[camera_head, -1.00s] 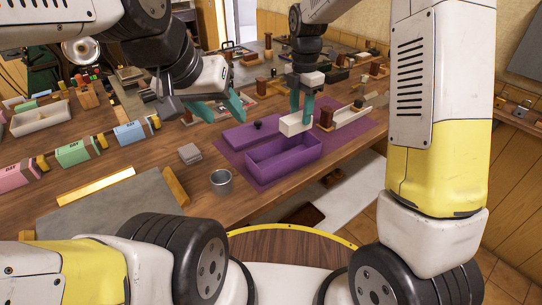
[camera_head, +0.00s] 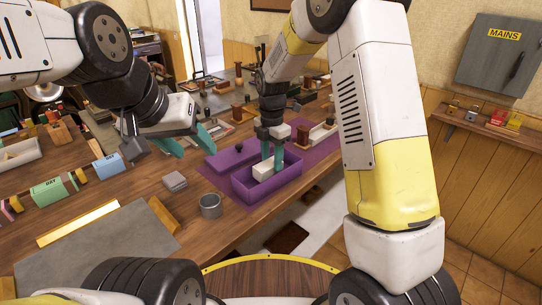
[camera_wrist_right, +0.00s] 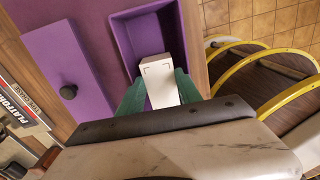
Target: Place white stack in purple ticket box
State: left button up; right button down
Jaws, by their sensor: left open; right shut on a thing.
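The purple ticket box (camera_head: 268,193) stands open on a purple mat near the table's front edge; it also shows in the right wrist view (camera_wrist_right: 123,35). My right gripper (camera_head: 272,158) is shut on the white stack (camera_head: 263,169). The stack sits between the green fingers, at or inside the box opening; I cannot tell whether it touches the floor. In the right wrist view the stack (camera_wrist_right: 158,80) overlaps the near part of the box. My left gripper (camera_head: 194,143) is open and empty, over the table left of the box.
The purple lid (camera_head: 230,157) with a dark knob lies behind the box. A metal cup (camera_head: 210,205) and a grey stack (camera_head: 174,181) stand to its left. Green and blue DAY blocks line the left.

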jog(key=shift+f, duration=1.35)
jog(key=shift+f, duration=0.1)
jog(key=c, duration=1.1)
grip_release()
